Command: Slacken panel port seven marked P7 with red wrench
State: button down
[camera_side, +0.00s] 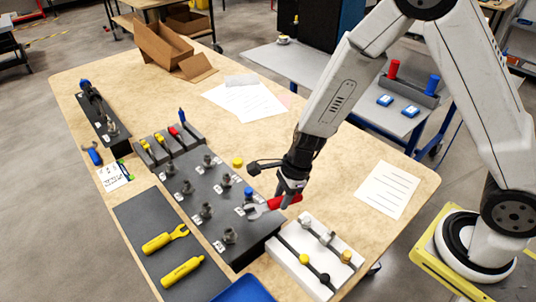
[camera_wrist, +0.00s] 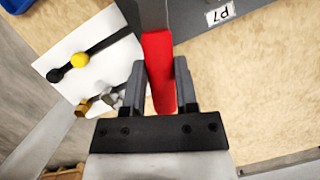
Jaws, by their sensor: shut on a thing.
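My gripper (camera_side: 290,190) is shut on the red wrench (camera_side: 284,202), low over the right edge of the dark panel (camera_side: 262,228). In the wrist view my gripper (camera_wrist: 160,80) has its fingers on both sides of the wrench's red handle (camera_wrist: 159,75). The wrench's grey head (camera_side: 256,211) is over the panel, close to a port with a blue top (camera_side: 248,193). I cannot tell whether its jaws are around a port. A P7 label (camera_wrist: 220,15) shows on the panel in the wrist view; the port itself is not clearly seen there.
A white block (camera_side: 308,262) with fittings stands close by, right of the panel. Several other ports rise from the panel. Yellow tools (camera_side: 165,240) lie on a dark mat at left, and a blue tray (camera_side: 245,290) is in front. Bare table lies behind, beside a paper sheet (camera_side: 388,190).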

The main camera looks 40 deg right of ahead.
jog(key=shift+s+d+r+m+t+h, duration=0.15)
jog(key=shift+s+d+m+t, duration=0.25)
jog(key=shift+m, duration=0.6)
jog(key=shift+s+d+f+m+t+h, duration=0.1)
jog(key=shift+s+d+m+h, duration=0.1)
jog(key=shift+s+m, duration=0.6)
jog(key=shift+s+d+r+m+t+h, duration=0.1)
jog(key=shift+s+d+m+t+h, duration=0.15)
jog(key=shift+m, duration=0.95)
jog(key=shift+s+d+m, duration=0.35)
jog(key=shift+s+m, duration=0.15)
jog(key=shift+m, duration=0.3)
jog(key=shift+s+d, duration=0.1)
jog(key=shift+x, duration=1.4)
jog(key=shift+w+a, duration=0.35)
jog(key=shift+w, duration=0.35)
jog(key=shift+w+a, duration=0.1)
jog(key=shift+w, duration=0.05)
